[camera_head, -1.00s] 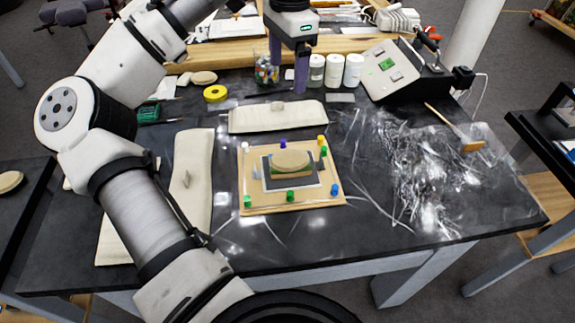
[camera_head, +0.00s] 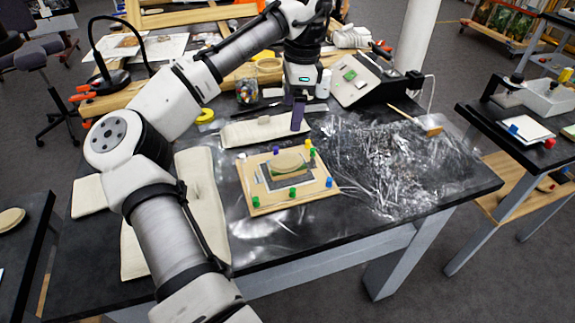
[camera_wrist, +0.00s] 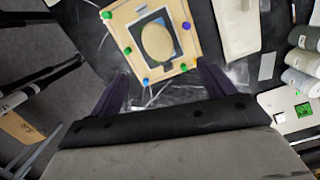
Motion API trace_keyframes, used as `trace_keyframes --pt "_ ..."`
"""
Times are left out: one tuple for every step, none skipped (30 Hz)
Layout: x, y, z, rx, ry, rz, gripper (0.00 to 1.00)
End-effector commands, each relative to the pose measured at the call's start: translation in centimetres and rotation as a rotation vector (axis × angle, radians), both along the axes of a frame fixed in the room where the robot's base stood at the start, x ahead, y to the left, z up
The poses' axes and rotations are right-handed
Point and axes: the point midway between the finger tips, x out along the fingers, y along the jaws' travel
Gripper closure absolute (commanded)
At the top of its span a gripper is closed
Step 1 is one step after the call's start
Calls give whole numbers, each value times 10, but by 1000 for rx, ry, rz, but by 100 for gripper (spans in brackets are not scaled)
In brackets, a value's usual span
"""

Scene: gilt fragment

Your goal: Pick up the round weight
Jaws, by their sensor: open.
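A beige round disc (camera_head: 287,161), which looks like the round weight, lies at the middle of a light wooden board (camera_head: 262,204) on the black table. It rests over a grey-bordered rectangular piece. My gripper (camera_wrist: 162,86) is open and empty, with two dark purple fingers spread apart. In the head view my gripper (camera_head: 298,115) hangs above and behind the board, near a cream pad, with one finger plainly visible. In the wrist view the disc (camera_wrist: 157,42) shows beyond the fingertips, roughly between them and apart from both.
Coloured pegs stand around the board's edge. Long cream pads (camera_head: 202,215) lie left of the board and another pad (camera_head: 265,131) lies behind it. Crumpled clear film (camera_head: 385,160) and a brush (camera_head: 432,130) are at right.

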Motion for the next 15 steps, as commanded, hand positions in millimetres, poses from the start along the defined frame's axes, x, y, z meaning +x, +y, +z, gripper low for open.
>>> trace_keyframes --pt "0 0 -6 -1 3 -2 19" --pt "0 1 -10 -3 5 -2 19" --pt "0 2 -16 -3 5 -1 19" --pt "-1 2 -22 -3 5 -2 19" --pt "-1 3 -27 -4 6 -2 19" --pt "-1 4 -36 -4 6 -2 19" --pt "-1 5 -41 -4 6 -2 19" --pt "-2 5 -47 -4 6 -2 19" --pt "-2 6 -54 -4 5 -2 19" --pt "-2 6 -59 -5 5 -2 19" --pt "-2 7 -64 -4 5 -2 19" --pt "-2 8 -70 -3 4 -2 19" --pt "-2 8 -73 -2 3 -2 19" --pt "-2 9 -76 -2 3 -2 19" --pt "-2 9 -79 -2 3 -1 19"
